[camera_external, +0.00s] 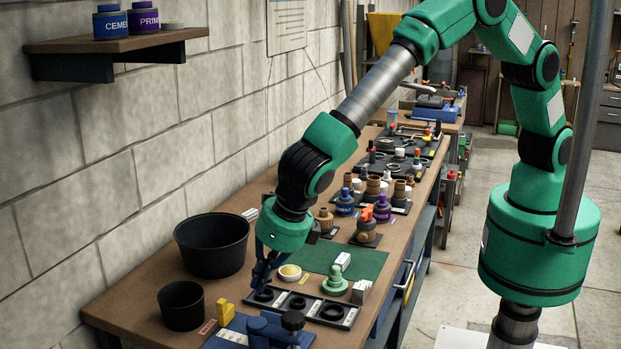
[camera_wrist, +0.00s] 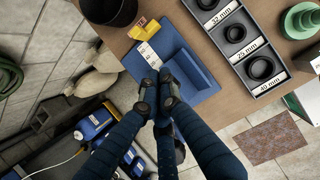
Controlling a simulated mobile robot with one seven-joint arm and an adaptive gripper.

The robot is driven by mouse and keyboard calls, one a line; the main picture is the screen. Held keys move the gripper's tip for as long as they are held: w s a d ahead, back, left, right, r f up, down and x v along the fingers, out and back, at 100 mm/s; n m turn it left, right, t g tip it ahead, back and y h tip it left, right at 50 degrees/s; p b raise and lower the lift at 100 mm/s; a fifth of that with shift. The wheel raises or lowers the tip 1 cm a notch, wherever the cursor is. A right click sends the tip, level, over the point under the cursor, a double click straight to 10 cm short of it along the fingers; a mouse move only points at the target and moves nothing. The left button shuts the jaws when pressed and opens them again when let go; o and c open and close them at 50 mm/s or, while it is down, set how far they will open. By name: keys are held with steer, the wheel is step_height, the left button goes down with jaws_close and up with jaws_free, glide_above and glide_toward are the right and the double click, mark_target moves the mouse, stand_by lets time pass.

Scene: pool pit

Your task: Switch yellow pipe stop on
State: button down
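A small yellow piece (camera_external: 225,311) stands upright at the left edge of a blue base (camera_external: 212,341) near the front of the workbench; it also shows in the wrist view (camera_wrist: 138,32). White labels lie beside it on the blue base (camera_wrist: 207,84) there. My gripper (camera_external: 262,281) points down, to the right of and above the yellow piece, apart from it. In the wrist view my gripper (camera_wrist: 158,92) has its fingertips together with nothing seen between them. They overlap the near edge of the blue base in the picture.
A large black bucket (camera_external: 212,246) and a smaller black pot (camera_external: 181,305) stand left of my gripper. A black tray of rings (camera_external: 295,291) lies just beyond the blue base. A green fitting (camera_external: 335,281) and other fittings stand further back. The wall borders the bench.

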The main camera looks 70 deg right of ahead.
steer(key=shift+v, duration=0.8)
steer(key=w+d+r+m+b, duration=0.15)
steer(key=d+r+m, duration=0.45)
steer(key=d+r, duration=0.6)
steer(key=w+d+r+m, duration=0.2)
steer(key=d+r+m, duration=0.45)
steer(key=d, duration=0.95)
steer(key=s+d+r+m, duration=0.3)
steer(key=d+r+m, duration=0.1)
steer(key=d, duration=0.4)
steer(key=s+d+r+m, duration=0.4)
steer(key=d, duration=0.5)
steer(key=s+d+m+b, duration=0.1)
steer(key=s+d+m, duration=0.6)
steer(key=s+d, duration=0.2)
steer(key=s+d+m+t+b, duration=0.1)
steer(key=s+d+m, duration=0.7)
steer(key=s, duration=0.6)
steer(key=shift+s+d+b, duration=0.2)
steer(key=shift+d+b, duration=0.1)
steer(key=shift+d, duration=0.5)
